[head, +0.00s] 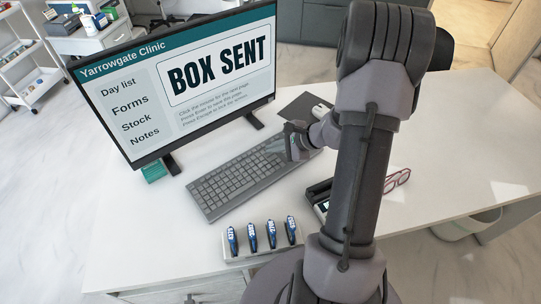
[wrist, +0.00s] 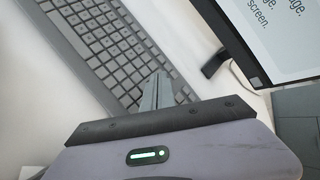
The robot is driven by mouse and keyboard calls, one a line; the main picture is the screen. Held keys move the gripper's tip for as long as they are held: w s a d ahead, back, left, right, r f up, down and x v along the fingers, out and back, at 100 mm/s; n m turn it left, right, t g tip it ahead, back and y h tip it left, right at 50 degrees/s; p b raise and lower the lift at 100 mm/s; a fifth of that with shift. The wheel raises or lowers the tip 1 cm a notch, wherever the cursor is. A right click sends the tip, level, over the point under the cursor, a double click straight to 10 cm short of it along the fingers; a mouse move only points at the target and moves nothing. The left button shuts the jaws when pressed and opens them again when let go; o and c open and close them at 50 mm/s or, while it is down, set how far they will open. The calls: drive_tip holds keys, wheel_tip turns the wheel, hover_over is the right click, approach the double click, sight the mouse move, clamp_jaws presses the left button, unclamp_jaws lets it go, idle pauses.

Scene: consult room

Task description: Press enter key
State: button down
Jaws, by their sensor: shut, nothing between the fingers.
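The grey keyboard (head: 228,183) lies on the white desk in front of the monitor. It also shows in the wrist view (wrist: 108,42), running up to the left. My gripper (head: 291,142) is shut and empty at the keyboard's right end. In the wrist view its closed fingertips (wrist: 158,82) are over or beside the keys. I cannot tell whether they touch a key. The enter key cannot be made out, as key labels are too small. The monitor (head: 178,75) reads "BOX SENT", with small lines below about the mouse, Enter and Escape.
A white mouse (head: 320,110) sits on a dark mat (head: 297,107) behind my gripper. Several blue-labelled items stand in a holder (head: 262,250) at the desk's front. Red-framed glasses (head: 397,179) and a dark device (head: 318,192) lie near my arm. The desk's right side is clear.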

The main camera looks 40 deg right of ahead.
sight(273, 157)
drive_tip(key=shift+f, duration=0.15)
idle(0.6)
drive_tip(key=shift+f+b, duration=0.3)
drive_tip(key=shift+b, duration=0.4)
drive_tip(key=shift+f+b, duration=0.35)
drive_tip(key=shift+b, duration=0.05)
drive_tip(key=shift+r, duration=0.1)
idle(0.5)
drive_tip(key=shift+r+p, duration=0.4)
drive_tip(key=shift+r, duration=0.3)
drive_tip(key=shift+r+p, duration=1.75)
drive_tip(key=shift+r, duration=0.85)
drive_tip(key=shift+f, duration=0.1)
